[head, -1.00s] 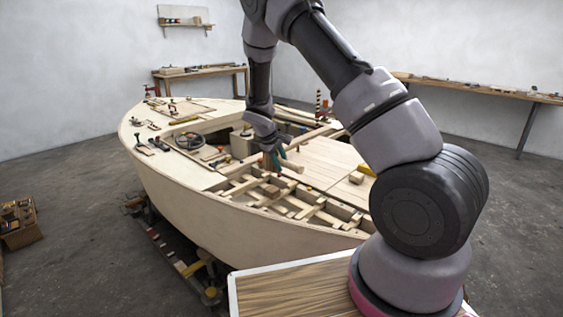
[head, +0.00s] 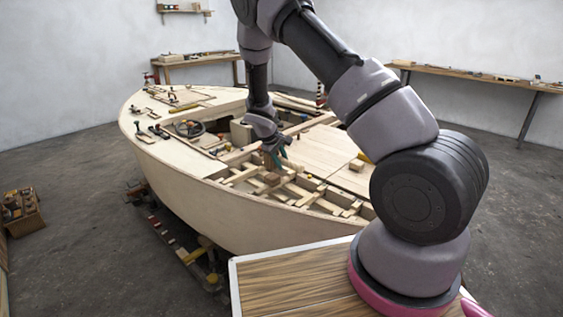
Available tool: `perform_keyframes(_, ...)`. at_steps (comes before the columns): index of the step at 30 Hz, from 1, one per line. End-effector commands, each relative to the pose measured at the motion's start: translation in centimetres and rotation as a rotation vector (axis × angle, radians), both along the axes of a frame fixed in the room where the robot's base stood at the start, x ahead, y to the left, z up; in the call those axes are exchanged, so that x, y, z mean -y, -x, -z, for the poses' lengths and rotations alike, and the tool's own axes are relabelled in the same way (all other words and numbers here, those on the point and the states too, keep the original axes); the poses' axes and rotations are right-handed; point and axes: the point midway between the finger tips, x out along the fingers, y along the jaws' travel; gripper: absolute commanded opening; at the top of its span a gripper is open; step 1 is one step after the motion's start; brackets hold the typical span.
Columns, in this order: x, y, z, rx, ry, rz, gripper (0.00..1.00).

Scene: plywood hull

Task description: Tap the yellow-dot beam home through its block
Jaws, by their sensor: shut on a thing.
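Crossed light beams and blocks of the framework (head: 314,196) lie below and to the right of the gripper. No yellow dot can be made out on any beam, so I cannot tell which is the yellow-dot beam or how it sits in its block. The gripper hides part of the framework. I cannot tell whether the held thing touches a beam.
The plywood hull (head: 190,188) stands on a cradle (head: 178,240). A loose wooden block (head: 356,165) lies on the right deck panel (head: 325,150). Benches (head: 480,80) line the walls; a crate (head: 22,212) stands at left.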

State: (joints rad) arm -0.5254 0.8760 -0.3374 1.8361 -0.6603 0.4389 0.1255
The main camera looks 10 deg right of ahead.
Motion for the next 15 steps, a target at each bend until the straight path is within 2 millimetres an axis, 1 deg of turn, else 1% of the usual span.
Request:
perform_keyframes(5, 0.0, 0.0, 0.1, 0.000, 0.000, 0.000, 0.00)
perform_keyframes(8, 0.0, 0.1, 1.8, -0.003, 0.002, 0.000, 0.00)
perform_keyframes(9, 0.0, 0.1, 3.0, -0.004, 0.003, -0.001, 0.00)
perform_keyframes(11, 0.0, 0.1, 4.6, -0.004, 0.003, -0.002, 0.00)
perform_keyframes(15, -0.1, -0.1, 4.2, 0.002, -0.001, 0.000, 0.00)
